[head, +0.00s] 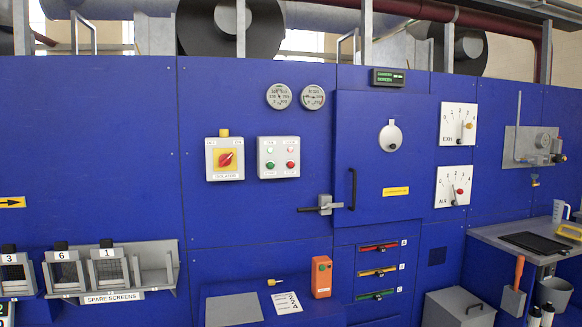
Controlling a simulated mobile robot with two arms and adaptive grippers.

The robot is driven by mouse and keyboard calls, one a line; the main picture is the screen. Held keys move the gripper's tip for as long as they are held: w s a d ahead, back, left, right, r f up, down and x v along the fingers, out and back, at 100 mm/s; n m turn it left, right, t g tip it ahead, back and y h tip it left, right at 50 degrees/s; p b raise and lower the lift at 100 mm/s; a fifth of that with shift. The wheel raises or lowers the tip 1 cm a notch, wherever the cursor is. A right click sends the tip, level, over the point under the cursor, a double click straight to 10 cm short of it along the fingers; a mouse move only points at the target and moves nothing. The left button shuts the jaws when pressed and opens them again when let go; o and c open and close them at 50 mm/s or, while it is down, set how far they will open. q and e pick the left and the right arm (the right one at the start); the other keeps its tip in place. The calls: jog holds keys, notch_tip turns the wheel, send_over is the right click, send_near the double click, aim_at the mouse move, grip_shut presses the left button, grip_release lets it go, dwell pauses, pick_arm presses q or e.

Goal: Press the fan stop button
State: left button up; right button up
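A light grey button box (279,172) is mounted on the blue machine wall, left of the closed door. It carries a green button (270,166) at lower left and a red button (291,165) at lower right, with a paler round lamp or button above each. The labels on it are too small to read, so I cannot tell from the lettering which one is the fan stop. Neither of my grippers is in view, and nothing blocks the box.
An isolator box with a red rotary switch (226,160) is left of the button box. A door handle lever (322,205) sticks out at lower right. An orange box (321,278) stands on the shelf below. A screen rack (162,270) juts out at left.

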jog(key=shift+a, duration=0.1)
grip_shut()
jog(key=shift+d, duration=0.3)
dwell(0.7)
